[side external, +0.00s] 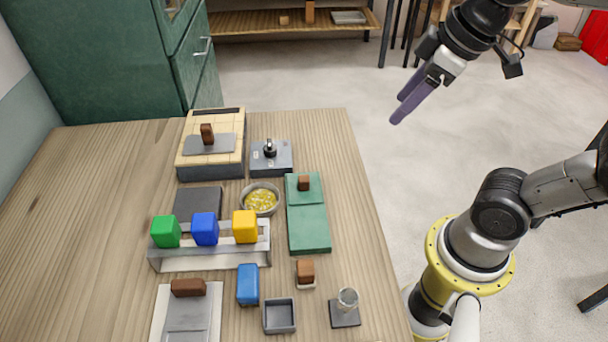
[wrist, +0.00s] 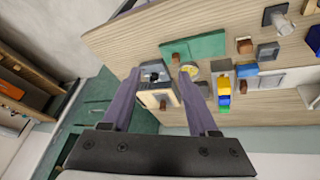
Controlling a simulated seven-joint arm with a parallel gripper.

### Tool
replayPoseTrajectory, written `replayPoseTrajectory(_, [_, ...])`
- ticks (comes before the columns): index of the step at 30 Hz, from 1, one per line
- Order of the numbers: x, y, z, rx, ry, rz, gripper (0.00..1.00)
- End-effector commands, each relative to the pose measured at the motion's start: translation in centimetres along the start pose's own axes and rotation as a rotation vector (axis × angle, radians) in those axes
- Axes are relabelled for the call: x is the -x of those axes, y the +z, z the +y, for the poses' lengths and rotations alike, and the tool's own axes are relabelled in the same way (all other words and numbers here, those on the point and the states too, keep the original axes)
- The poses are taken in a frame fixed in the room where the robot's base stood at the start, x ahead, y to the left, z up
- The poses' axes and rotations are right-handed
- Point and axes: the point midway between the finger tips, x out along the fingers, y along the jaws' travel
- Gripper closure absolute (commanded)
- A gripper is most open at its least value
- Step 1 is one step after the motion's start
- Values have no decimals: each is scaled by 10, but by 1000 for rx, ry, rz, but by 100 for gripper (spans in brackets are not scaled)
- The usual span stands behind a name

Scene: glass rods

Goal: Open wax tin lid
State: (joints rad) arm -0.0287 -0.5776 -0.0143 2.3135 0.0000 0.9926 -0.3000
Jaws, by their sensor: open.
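No label marks the wax tin. A green rectangular box (side external: 309,228) lies near the table's right edge, with a brown knob (side external: 304,183) on its far, lighter part; it also shows in the wrist view (wrist: 205,46). Left of it is a round grey bowl (side external: 261,199) with yellow contents. At the far left is a beige box (side external: 184,158) with a grey plate and a brown upright handle (side external: 207,134). My gripper (side external: 400,109) is open and empty, high beyond the table's right edge. In the wrist view its purple fingers (wrist: 160,74) spread apart, touching nothing.
A grey rack (side external: 210,259) holds green, blue and yellow blocks. A grey box with a black knob (side external: 270,156) sits behind the bowl. A blue block (side external: 247,284), an open grey tray (side external: 279,316) and a glass on a dark base (side external: 346,299) stand in front. The table's left is clear.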

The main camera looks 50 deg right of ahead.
Motion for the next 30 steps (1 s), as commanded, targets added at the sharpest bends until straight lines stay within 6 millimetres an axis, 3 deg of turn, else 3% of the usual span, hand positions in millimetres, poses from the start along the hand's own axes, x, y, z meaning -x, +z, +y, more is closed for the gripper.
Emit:
replayPoseTrajectory(8, [-30,-70,0,251,-87,-143,40])
replayPoseTrajectory(15, [-85,-116,-16,401,-168,-271,40])
replayPoseTrajectory(21, [-121,-124,-31,438,-206,-349,40])
replayPoseTrajectory(30, [-146,-114,-40,451,-219,-377,40])
